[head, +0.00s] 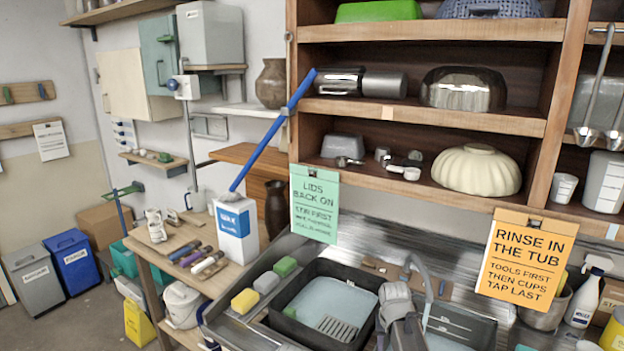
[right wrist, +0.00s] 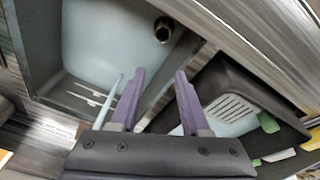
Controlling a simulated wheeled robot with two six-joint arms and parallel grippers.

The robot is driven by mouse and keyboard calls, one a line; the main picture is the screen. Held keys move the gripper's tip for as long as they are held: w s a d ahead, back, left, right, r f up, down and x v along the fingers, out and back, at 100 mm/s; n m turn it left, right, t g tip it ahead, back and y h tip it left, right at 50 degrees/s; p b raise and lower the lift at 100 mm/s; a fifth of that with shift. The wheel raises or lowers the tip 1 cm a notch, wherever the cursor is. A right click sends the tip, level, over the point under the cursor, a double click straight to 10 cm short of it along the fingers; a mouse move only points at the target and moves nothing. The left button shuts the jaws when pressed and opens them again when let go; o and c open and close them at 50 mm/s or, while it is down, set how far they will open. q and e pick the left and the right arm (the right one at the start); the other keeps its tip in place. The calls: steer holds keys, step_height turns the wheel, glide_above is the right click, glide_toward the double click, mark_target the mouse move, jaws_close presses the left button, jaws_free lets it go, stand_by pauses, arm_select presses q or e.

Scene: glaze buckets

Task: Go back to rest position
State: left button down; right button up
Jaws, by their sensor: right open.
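My right gripper (right wrist: 161,82) shows in the right wrist view with its two purple fingers apart and nothing held between them. It hangs over the sink, above the strip between a basin with a round drain (right wrist: 163,30) and a black tub with a slotted grate (right wrist: 232,112). In the head view my right arm (head: 405,330) comes in at the bottom, beside the black tub (head: 352,269); the fingertips cannot be made out there. A thin pale blue rod (right wrist: 112,98) shows beside the left-hand finger; whether they touch is unclear. My left gripper is not in view.
A curved tap (head: 426,275) stands close to my right arm. Sponges (head: 245,301) line the sink's left side. A white wax box (head: 236,228) and a blue-handled brush (head: 275,130) stand on the left bench. A spray bottle (head: 588,290) stands at right. Shelves (head: 430,113) overhang the back.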

steer(key=s+a, duration=0.3)
steer(key=s+a+f+n, duration=0.1)
steer(key=s+a, duration=0.2)
steer(key=s, duration=0.1)
steer(key=s+a+n+g, duration=0.1)
steer(key=s+a, duration=0.2)
steer(key=shift+s+f+b, duration=0.15)
steer(key=shift+s+b, duration=0.05)
steer(key=shift+b, duration=0.1)
steer(key=s+a+n+g, duration=0.1)
steer(key=s+a+n, duration=0.2)
steer(key=s, duration=0.9)
steer(key=a, duration=0.3)
steer(key=shift+a+f+g+b, duration=0.2)
steer(key=shift+f+g+b, duration=0.1)
steer(key=shift+f+b, duration=0.05)
steer(key=shift+w, duration=0.2)
stand_by(0.8)
